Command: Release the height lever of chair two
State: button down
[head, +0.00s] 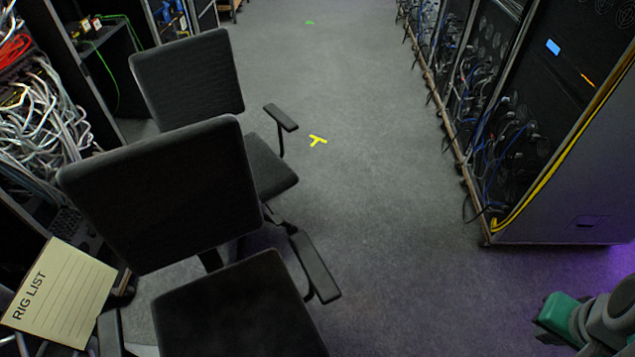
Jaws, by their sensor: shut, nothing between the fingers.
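Two black office chairs stand one behind the other at the left. The near chair (165,190) has a tilted backrest, a seat and a right armrest (314,265). The far chair (187,82) is partly hidden behind it, with its right armrest (281,117) showing. No marking tells which is chair two. I cannot make out a height lever on either; the undersides of the seats are hidden or dark. My gripper (542,322), green with dark tips, is at the lower right, shut and empty, well apart from both chairs.
A rack with cables (590,130) stands at the right. Cable bundles (40,115) and shelving line the left. A RIG LIST card (60,297) is at the lower left. Yellow tape (318,141) marks the grey floor.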

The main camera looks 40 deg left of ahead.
aim_at(276, 217)
jog(key=i, duration=2.35)
jog(key=u, duration=4.25)
jog(key=i, duration=1)
